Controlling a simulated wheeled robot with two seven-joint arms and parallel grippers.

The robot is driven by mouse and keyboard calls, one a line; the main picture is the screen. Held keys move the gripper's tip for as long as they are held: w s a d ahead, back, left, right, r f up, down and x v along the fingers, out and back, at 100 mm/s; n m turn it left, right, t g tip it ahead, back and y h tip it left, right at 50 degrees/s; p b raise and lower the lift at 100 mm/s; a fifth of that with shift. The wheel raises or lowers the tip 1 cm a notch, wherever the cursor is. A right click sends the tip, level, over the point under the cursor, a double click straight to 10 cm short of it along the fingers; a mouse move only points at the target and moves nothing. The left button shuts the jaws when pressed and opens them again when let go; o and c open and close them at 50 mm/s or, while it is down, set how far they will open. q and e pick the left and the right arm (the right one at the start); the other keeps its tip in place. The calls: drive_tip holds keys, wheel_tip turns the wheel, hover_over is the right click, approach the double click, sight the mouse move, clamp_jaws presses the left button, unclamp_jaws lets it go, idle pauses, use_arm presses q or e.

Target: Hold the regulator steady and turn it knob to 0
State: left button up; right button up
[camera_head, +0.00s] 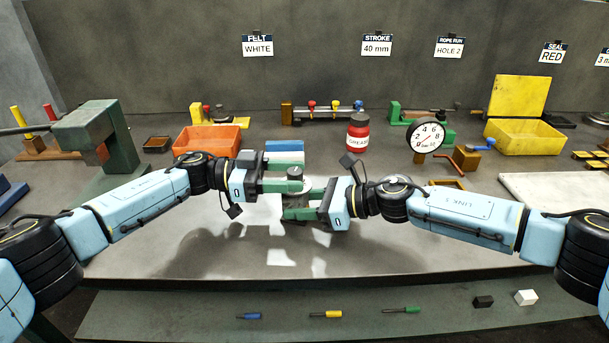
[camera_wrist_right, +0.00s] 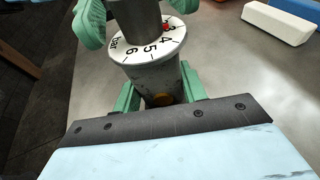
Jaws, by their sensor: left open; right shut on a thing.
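The regulator is a grey cylinder (camera_wrist_right: 155,80) with a white dial ring (camera_wrist_right: 140,50) marked in bar and a grey knob (camera_wrist_right: 135,18) on top. A red mark shows near the 3 on the ring in the right wrist view. My right gripper (camera_head: 293,205) is shut on the regulator body, with its green fingers on both sides. My left gripper (camera_head: 293,177) is open at the knob, one finger on each side; its fingertips also show at the top of the right wrist view. In the head view the grippers hide most of the regulator.
Behind the grippers are blue and white blocks (camera_head: 285,147), an orange bin (camera_head: 207,141), and a red grease jar (camera_head: 358,135). A round gauge (camera_head: 426,137) stands at right, near a yellow box (camera_head: 524,138). The table front is clear; small tools lie on the lower shelf (camera_head: 200,325).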

sight(305, 184)
use_arm(q)
drive_tip(key=shift+s+d, duration=0.1)
drive_tip(key=shift+d, duration=1.45)
drive_tip(key=shift+c, duration=0.3)
drive_tip(key=c, duration=0.9)
